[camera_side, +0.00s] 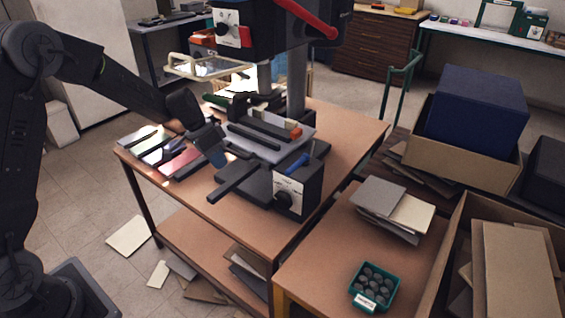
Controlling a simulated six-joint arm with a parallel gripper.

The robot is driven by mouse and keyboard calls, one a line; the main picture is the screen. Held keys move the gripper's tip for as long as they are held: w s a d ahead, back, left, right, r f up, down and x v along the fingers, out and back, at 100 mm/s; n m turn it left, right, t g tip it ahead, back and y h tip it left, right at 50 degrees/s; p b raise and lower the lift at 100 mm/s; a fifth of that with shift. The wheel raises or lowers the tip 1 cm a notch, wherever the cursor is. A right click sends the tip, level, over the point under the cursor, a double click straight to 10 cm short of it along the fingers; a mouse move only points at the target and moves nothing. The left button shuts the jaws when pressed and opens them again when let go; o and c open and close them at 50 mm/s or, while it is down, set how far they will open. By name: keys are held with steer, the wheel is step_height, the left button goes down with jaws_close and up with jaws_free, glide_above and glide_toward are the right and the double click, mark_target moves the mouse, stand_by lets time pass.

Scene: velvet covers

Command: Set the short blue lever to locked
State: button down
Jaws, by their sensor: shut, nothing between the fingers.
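The short blue lever (297,163) sits on top of a dark box-shaped unit (312,185) on the wooden table. It lies at a slant, its one end toward the upper right. The unit's front has a white plate with a black knob (284,198); its markings are too small to read. My gripper (230,152) is left of the lever and apart from it, above the table's machine base. Its fingers are shut and small in this view, with nothing seen between them. No locked mark is legible.
A long black handle (233,182) sticks out left of the unit. A press with a red lever (312,18) stands behind, its columns near the work. Flat colored covers (180,160) lie at the table's left. A green tray (374,287) sits on the front-right table.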

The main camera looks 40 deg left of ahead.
mark_target(291, 168)
steer(key=w+d+r+n+t+h, duration=0.25)
steer(key=w+d, duration=0.35)
steer(key=w, duration=0.4)
steer(key=shift+m, duration=0.35)
steer(key=x, duration=0.9)
steer(key=shift+w+d, duration=0.1)
steer(key=shift+w, duration=0.05)
steer(key=shift+t, duration=0.25)
steer(key=shift+d+n, duration=0.2)
steer(key=shift+n, duration=0.2)
steer(key=shift+s+d+y, duration=0.15)
steer(key=shift+s+y, duration=0.05)
steer(key=shift+y, duration=0.05)
steer(key=shift+s+d+n+t, duration=0.15)
steer(key=shift+d+n+t, duration=0.35)
steer(key=shift+n, duration=0.3)
steer(key=shift+s+d+n+t+y, duration=0.1)
steer(key=shift+d+n+t+y, duration=0.3)
steer(key=shift+d+n+y, duration=0.6)
steer(key=shift+w+d, duration=0.2)
steer(key=shift+d, duration=0.5)
steer(key=shift+w+d, duration=0.2)
steer(key=shift+d, duration=0.75)
